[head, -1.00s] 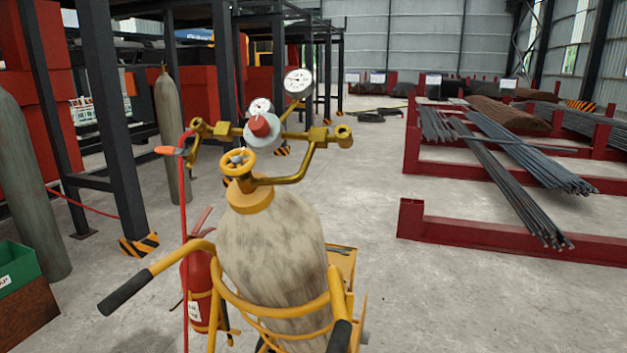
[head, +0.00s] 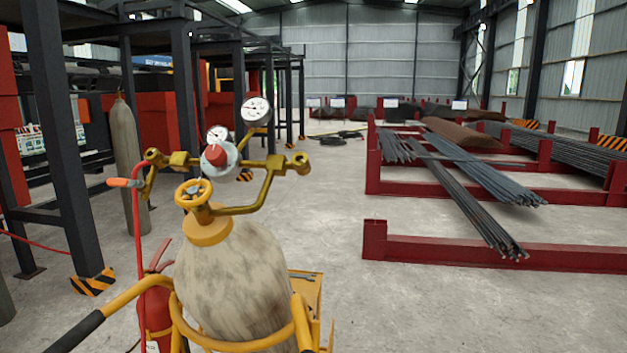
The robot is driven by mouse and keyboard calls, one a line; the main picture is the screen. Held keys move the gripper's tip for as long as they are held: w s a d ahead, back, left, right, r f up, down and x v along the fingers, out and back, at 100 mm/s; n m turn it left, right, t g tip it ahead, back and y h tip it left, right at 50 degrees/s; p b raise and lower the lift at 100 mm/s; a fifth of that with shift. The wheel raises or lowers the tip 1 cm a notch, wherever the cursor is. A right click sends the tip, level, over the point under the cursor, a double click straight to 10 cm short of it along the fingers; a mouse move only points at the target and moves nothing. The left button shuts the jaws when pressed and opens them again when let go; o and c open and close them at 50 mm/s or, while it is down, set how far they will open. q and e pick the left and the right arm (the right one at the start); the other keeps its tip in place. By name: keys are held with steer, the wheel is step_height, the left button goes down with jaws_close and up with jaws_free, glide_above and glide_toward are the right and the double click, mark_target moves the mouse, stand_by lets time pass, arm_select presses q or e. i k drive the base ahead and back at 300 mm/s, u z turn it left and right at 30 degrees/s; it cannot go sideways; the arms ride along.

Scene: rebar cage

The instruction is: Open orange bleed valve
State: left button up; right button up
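The orange bleed valve lever (head: 125,183) sticks out to the left at the left end of the brass regulator assembly (head: 215,165). A red hose (head: 138,240) hangs down from beside it. The yellow handwheel (head: 193,193) sits on top of the worn gas cylinder (head: 235,280), below a red knob (head: 215,155). Two round gauges stand above, a larger one (head: 256,110) and a smaller one (head: 218,133). The cylinder stands in a yellow cart (head: 140,292) with black handle grips. Neither of my grippers is in the head view.
A red fire extinguisher (head: 155,310) hangs at the cart's left side. A grey cylinder (head: 128,165) and dark steel posts (head: 65,150) stand to the left. Red racks (head: 500,253) with rebar (head: 480,175) are at right. Open concrete floor lies between.

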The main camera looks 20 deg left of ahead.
mark_target(111, 182)
steer(key=u, duration=3.25)
steer(key=i, duration=1.55)
steer(key=z, duration=3.2)
